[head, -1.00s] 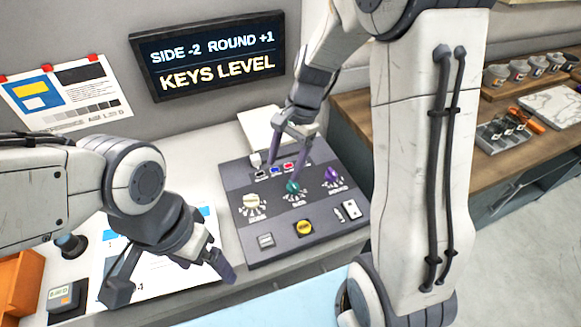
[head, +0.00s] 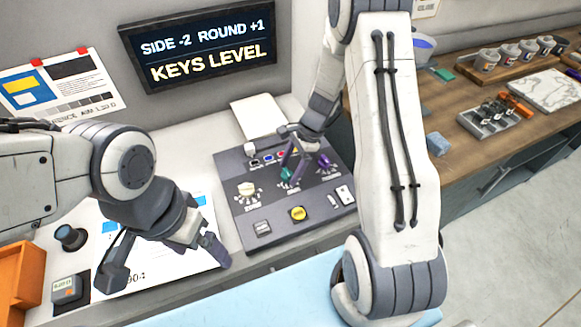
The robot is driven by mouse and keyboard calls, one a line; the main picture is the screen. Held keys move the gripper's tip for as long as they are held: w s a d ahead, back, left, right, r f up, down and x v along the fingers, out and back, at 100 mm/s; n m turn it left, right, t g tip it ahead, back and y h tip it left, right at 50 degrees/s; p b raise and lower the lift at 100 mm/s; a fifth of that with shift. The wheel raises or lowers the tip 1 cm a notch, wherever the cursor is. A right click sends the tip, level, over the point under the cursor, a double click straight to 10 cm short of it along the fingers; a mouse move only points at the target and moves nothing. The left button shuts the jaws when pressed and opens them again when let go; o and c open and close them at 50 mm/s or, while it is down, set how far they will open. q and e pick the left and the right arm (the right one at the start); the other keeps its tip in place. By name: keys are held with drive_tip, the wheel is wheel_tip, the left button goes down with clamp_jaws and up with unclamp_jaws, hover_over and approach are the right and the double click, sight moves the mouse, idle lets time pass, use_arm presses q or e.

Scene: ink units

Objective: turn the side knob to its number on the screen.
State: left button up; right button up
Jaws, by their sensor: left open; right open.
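The wall screen (head: 200,48) reads "SIDE -2 ROUND +1" and "KEYS LEVEL". The grey control panel (head: 262,215) has a row of three knobs: a cream knob (head: 247,189), a green knob (head: 287,174) in the middle and a purple knob (head: 325,161). The small labels under them are too blurred to read surely. My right gripper (head: 294,174) is open and points down at the green knob, with its fingers close about it; contact cannot be told. The fingers partly hide the green knob. My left gripper (head: 217,255) is open and empty, low at the panel's left front, over the sheet's edge.
The panel also carries a yellow button (head: 298,214), a grey key (head: 262,228) and small switches. A printed sheet (head: 140,277), a dark round knob (head: 70,236) and an orange bin (head: 20,275) lie left. A wooden counter (head: 460,140) with cups stands right.

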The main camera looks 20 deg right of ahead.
drive_tip(key=shift+a+f, duration=0.1)
drive_tip(key=shift+f, duration=0.15)
drive_tip(key=shift+c, duration=0.3)
clamp_jaws()
